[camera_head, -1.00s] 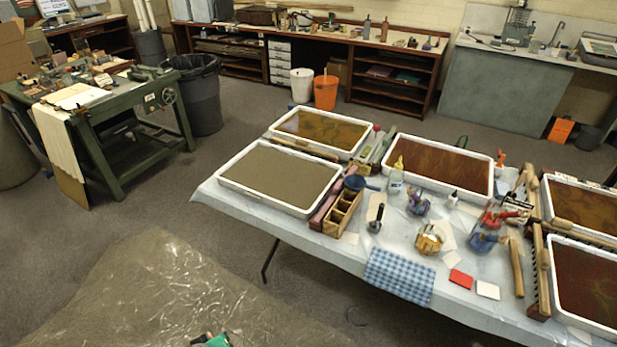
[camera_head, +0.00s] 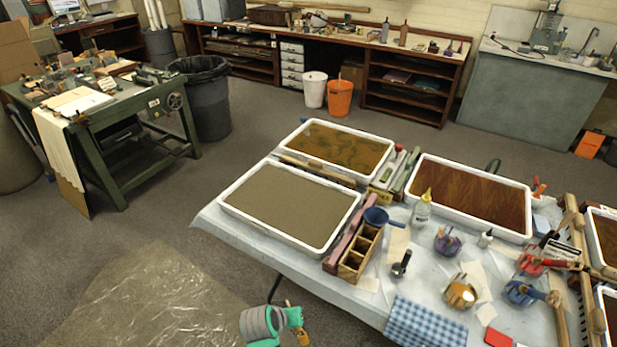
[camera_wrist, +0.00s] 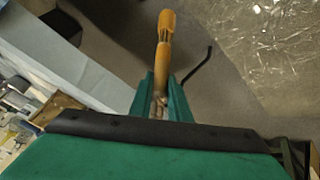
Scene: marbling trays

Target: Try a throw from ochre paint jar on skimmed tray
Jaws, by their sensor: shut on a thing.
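My gripper (camera_head: 296,320) is shut on an orange-brown tool (camera_wrist: 166,40), which looks like a brush or whisk. The tool sticks out from between the green fingers in the wrist view. Its tip (camera_head: 302,337) also shows at the bottom of the head view, off the table's near edge. The ochre paint jar (camera_head: 460,293) stands upright on the table, to the right of my gripper. A tray with a plain, even grey-brown surface (camera_head: 262,232) lies at the table's left end, beyond my gripper; it looks like the skimmed tray.
A wooden divided rack (camera_head: 360,258) stands between that tray and the jars. A blue checked cloth (camera_head: 425,325) lies at the table's front edge. Purple (camera_head: 447,243), red (camera_head: 530,262) and blue (camera_head: 519,292) jars stand nearby.

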